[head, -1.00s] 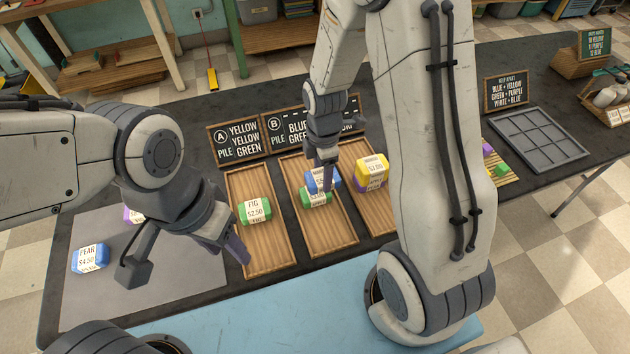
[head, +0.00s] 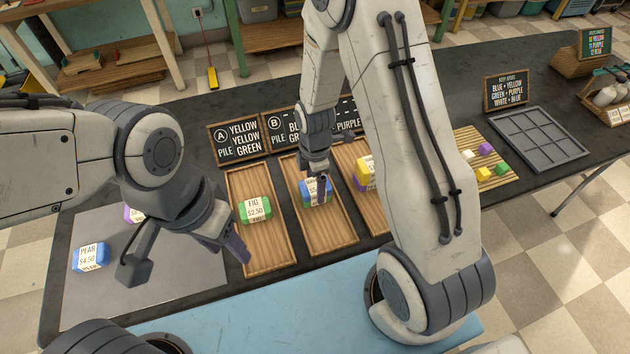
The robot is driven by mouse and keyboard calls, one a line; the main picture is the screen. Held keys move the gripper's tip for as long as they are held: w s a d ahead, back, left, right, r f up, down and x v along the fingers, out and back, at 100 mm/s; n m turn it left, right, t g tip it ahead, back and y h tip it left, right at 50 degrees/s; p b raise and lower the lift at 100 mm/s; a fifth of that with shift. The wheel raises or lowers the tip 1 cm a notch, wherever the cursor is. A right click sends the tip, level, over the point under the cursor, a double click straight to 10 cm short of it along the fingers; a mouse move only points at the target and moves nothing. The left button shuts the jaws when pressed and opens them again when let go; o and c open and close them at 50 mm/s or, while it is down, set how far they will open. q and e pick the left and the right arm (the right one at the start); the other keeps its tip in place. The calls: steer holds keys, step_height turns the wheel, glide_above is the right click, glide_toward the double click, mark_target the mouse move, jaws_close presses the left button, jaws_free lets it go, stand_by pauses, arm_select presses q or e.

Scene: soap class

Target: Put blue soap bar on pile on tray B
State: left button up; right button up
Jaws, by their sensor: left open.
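Another blue bar (head: 90,257), labelled PEAR, lies on the grey mat (head: 150,285) at the left. My left gripper (head: 228,243) is open and empty, between the mat and the left tray (head: 265,262).
A green FIG bar (head: 255,209) lies on the left tray. A yellow bar (head: 364,168) on a purple one is partly behind my right arm, on the right tray. A purple bar (head: 133,214) is partly hidden on the mat. A grey compartment tray (head: 538,137) stands farther right.

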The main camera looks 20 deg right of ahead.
mark_target(315, 185)
steer(key=shift+r, duration=0.15)
step_height(315, 185, up, 12)
steer(key=s+a+r+m, duration=0.3)
steer(key=s, duration=0.4)
steer(key=s+a+r+m, duration=0.3)
steer(key=s+a+m, duration=0.1)
steer(key=s, duration=0.2)
steer(key=s+a+r+m+y, duration=0.1)
steer(key=s+a+r+m, duration=0.2)
steer(key=s, duration=0.4)
steer(key=shift+s+a+m, duration=0.3)
steer(key=shift+a+m, duration=0.1)
steer(key=shift+a, duration=0.1)
